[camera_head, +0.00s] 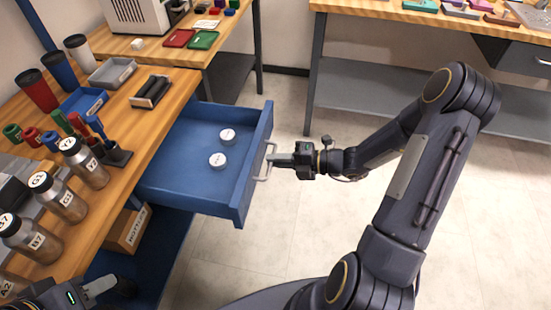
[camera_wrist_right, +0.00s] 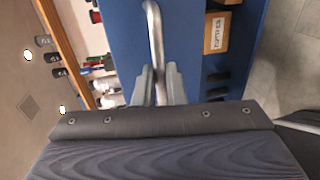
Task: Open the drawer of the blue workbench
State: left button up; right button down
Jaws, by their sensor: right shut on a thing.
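The blue drawer (camera_head: 190,180) of the workbench (camera_head: 150,105) is pulled out to the right in the head view. Two round white-topped items (camera_head: 222,146) lie inside it. My right gripper (camera_head: 270,160) is shut on the drawer's grey handle (camera_head: 262,163) at the drawer's front. In the right wrist view the handle (camera_wrist_right: 154,35) runs down between the two fingers (camera_wrist_right: 160,85). My left gripper (camera_head: 100,288) is at the bottom left, low beside the bench, and its finger opening does not show clearly.
Labelled metal bottles (camera_head: 65,200), tumblers (camera_head: 58,68) and small trays (camera_head: 112,72) stand on the bench top. A cardboard box (camera_head: 127,230) sits under the drawer. Another table (camera_head: 430,15) stands at the back right. The floor (camera_head: 290,230) right of the drawer is clear apart from my right arm.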

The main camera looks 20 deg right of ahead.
jog(key=c, duration=1.5)
grip_release()
jog(key=p+v, duration=0.1)
jog(key=v, duration=0.7)
jog(key=shift+a, duration=0.1)
